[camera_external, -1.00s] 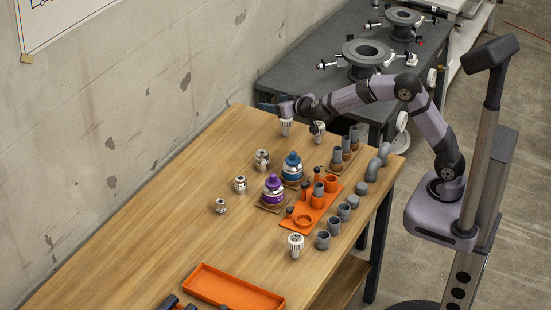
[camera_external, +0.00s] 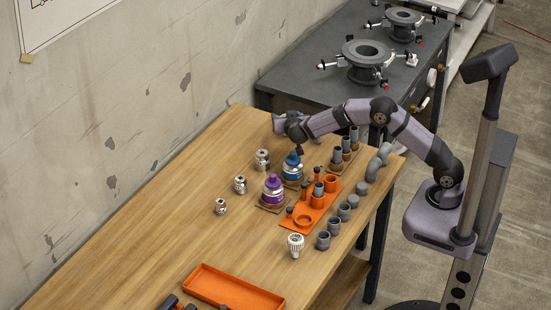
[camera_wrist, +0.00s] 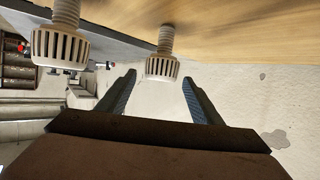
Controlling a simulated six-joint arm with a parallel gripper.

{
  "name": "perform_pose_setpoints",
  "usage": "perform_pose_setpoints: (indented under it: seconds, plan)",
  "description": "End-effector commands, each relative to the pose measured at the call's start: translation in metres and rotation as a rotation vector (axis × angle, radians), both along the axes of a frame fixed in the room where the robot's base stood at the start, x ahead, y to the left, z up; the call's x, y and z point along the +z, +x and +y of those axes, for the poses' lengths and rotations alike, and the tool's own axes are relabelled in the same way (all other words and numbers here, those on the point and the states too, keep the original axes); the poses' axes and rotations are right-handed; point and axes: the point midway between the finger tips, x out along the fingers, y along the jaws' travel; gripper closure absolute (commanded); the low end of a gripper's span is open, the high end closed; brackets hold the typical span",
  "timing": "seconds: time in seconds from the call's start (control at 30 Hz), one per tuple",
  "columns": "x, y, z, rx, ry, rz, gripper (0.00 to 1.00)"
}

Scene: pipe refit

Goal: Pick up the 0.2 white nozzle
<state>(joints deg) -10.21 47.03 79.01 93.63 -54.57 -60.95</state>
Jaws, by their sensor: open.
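Several white nozzles with slotted heads are in the scene, and no size mark is readable. In the wrist view, one white nozzle (camera_wrist: 163,58) appears just beyond and between my fingertips, with no visible contact. Another white nozzle (camera_wrist: 61,40) is larger in view, to the left of the fingers. My gripper (camera_wrist: 158,80) is open and empty. In the external view, my gripper (camera_external: 279,122) is low over the far end of the table, and my arm hides most of the nozzles there. A third white nozzle (camera_external: 296,243) stands at the near right of the table, far from my gripper.
Blue (camera_external: 292,167) and purple (camera_external: 273,189) topped fittings, an orange holder (camera_external: 292,221) and grey pipe pieces (camera_external: 323,240) fill the table's right side. Metal fittings (camera_external: 240,184) stand left of them. An orange tray (camera_external: 232,287) lies nearest. The table's left is clear.

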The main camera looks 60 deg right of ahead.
Motion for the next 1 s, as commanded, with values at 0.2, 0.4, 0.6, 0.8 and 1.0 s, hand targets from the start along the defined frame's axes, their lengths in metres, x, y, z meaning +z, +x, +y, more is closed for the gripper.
perform_pose_setpoints:
  seconds: [0.2,0.4,0.6,0.8,1.0]
  plan:
    - [-0.013,0.000,0.000,0.000,0.001,-0.001,0.40]
    - [-0.018,0.000,0.000,0.001,0.000,0.000,0.40]
    - [-0.031,0.009,-0.012,-0.001,0.001,0.000,0.40]
    - [-0.041,0.024,-0.030,-0.001,0.002,-0.001,0.40]
    - [-0.044,0.029,-0.036,0.001,0.001,-0.001,0.40]
